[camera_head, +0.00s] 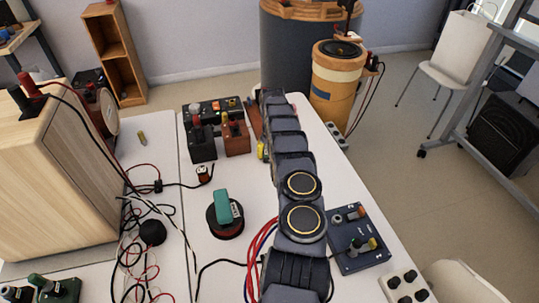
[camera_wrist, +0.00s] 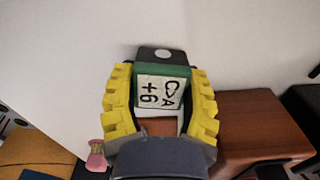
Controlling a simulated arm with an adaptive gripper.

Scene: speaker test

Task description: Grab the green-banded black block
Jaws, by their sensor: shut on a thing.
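The green-banded black block (camera_wrist: 162,55) is between the yellow fingers of my gripper (camera_wrist: 160,78) in the wrist view. It has a black end, a green band and a white face with handwritten marks. The fingers press on its left and right sides, and my gripper is shut on it. In the head view, a bit of yellow finger of my gripper (camera_head: 262,151) shows beside my arm, near the table's far end. I cannot make out the held block there; my arm hides that area.
A black box (camera_head: 203,149) and a red-brown box (camera_head: 236,138) stand left of my gripper. A teal-topped round black piece (camera_head: 225,210) sits nearer. A wooden speaker (camera_head: 65,185) and loose cables fill the left. A dark blue panel (camera_head: 356,238) lies right of my arm.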

